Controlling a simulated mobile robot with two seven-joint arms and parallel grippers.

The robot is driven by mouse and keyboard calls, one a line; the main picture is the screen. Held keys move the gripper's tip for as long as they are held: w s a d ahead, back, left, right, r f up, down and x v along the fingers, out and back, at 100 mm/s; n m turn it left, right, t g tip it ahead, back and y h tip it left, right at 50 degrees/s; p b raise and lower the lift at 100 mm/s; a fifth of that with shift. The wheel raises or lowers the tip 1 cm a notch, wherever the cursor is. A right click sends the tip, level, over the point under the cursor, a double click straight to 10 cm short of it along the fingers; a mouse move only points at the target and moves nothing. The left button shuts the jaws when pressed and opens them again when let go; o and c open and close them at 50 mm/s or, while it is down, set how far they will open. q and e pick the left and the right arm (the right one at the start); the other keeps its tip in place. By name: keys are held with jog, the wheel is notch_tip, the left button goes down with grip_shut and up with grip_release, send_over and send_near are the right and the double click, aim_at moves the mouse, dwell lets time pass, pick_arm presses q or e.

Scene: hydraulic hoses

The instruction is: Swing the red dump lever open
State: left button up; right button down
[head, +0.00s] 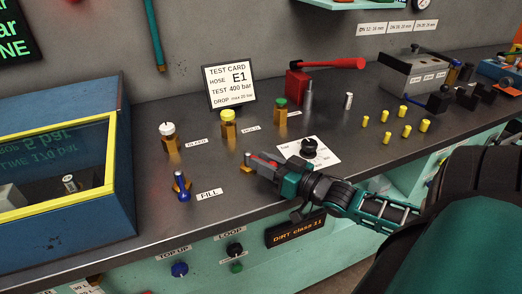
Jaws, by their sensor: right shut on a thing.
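The red dump lever (266,160) shows as a short red piece at the front of the bench, beside a small brass and silver fitting (246,167). My right gripper (262,164) reaches in from the right and is shut on the red lever. Its fingers and body hide most of the lever, so its exact angle is hard to tell. My left gripper is not in view.
A blue-handled FILL valve (183,187) stands left of my right gripper, with brass valves (228,124) behind. A blue box (60,160) fills the left. A red-handled pump (298,82) stands behind.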

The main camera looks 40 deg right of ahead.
jog(key=shift+r, duration=0.1)
jog(key=c, duration=0.9)
grip_release()
jog(key=s, duration=0.4)
jog(key=s+d+p, duration=0.1)
jog(key=s, duration=0.3)
jog(key=s+d, duration=0.1)
jog(key=s, duration=0.3)
jog(key=shift+s+d, duration=0.1)
jog(key=shift+s, duration=0.2)
